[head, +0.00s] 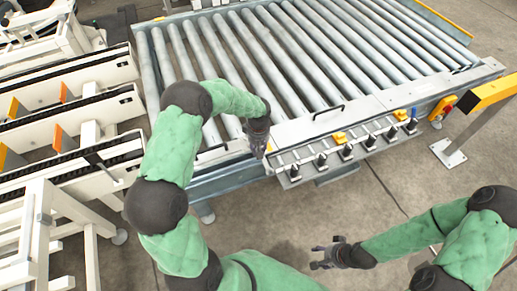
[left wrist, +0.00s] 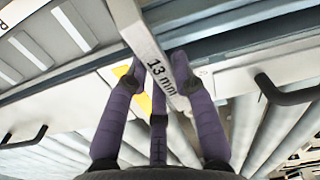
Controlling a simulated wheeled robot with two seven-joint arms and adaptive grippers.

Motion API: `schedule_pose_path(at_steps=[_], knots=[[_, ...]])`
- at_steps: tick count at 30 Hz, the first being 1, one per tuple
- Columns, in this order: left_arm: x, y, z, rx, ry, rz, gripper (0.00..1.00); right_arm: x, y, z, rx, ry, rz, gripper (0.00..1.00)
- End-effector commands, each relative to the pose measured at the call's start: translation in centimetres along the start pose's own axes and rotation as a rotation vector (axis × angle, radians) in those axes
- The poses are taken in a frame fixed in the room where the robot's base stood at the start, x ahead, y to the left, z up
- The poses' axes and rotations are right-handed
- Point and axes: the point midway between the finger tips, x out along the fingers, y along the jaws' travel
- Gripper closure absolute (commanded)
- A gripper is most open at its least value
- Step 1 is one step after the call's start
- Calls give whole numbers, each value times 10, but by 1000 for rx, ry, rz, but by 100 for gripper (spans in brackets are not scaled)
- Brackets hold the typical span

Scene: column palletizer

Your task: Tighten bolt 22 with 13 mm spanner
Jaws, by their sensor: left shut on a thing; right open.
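The 13 mm spanner (left wrist: 165,82) is a pale flat bar with "13 mm" printed on it in the left wrist view. My left gripper (left wrist: 157,72) is shut on it, with purple fingers on both sides of the bar. The spanner runs up out of that picture, so its upper end is hidden. In the head view my left gripper (head: 259,147) is over the front edge of the roller conveyor, left of the rack; the spanner cannot be made out there. My right gripper (head: 321,257) is open and empty over the floor. I cannot make out bolt 22.
The roller conveyor (head: 300,62) fills the top middle. A grey rack (head: 282,166) with several black fittings and yellow tags runs along its front edge. Black handles (head: 328,112) stand up from the frame. White machine frames stand at left. The floor in front is clear.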

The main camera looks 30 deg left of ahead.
Motion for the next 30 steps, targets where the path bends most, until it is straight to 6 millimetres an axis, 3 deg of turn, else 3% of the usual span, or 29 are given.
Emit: schedule_pose_path(at_steps=[30], knots=[[12,0,0,-1,0,1,100,0,0,0,0,0,0,50]])
